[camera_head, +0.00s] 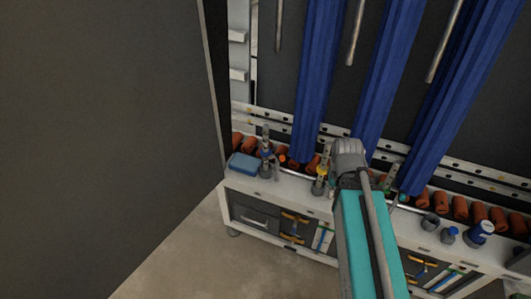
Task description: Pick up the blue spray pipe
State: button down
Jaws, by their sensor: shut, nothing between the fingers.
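I cannot single out the blue spray pipe with certainty. A slim upright tool with a grey top and a blue part (266,152) stands at the left end of the bench, beside a blue box. My gripper (348,152) is seen from behind at the end of my teal arm, over the bench and to the right of that upright tool. It is shut and holds nothing. Its fingertips are mostly hidden behind its grey body.
The white bench (290,188) carries a blue box (244,165), a row of orange rolls (460,207) and a blue-and-white can (480,233). Large blue upright panels (322,75) stand behind. A dark wall (100,120) fills the left. Floor (200,260) is clear in front.

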dwell(0.3)
